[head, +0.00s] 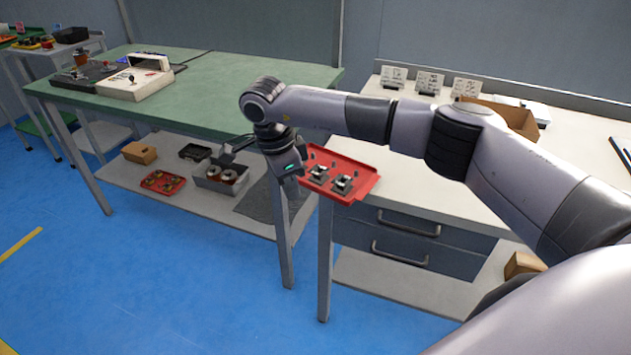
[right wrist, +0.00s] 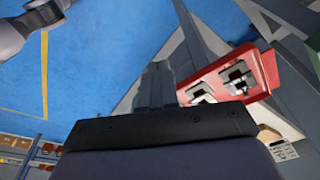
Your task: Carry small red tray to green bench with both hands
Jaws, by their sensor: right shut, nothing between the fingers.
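A small red tray (head: 366,186) with two metal fixtures sits at the left front corner of the white bench (head: 430,190). It also shows in the right wrist view (right wrist: 268,70), right of the fingers. My right gripper (head: 226,157) is left of this tray, beside the green bench's front edge, and points left. In the right wrist view its fingers (right wrist: 156,88) are together and empty, apart from the tray. The green bench (head: 225,85) stands at the left with a clear right part of its top. My left gripper is not seen in the head view.
A winder machine (head: 145,83) stands on the green bench's left part. Its lower shelf (head: 125,180) holds another red tray (head: 150,184), a grey bin (head: 207,182) and a cardboard box (head: 139,152). A cardboard tray (head: 515,118) stands at the back of the white bench. Blue floor is open in front.

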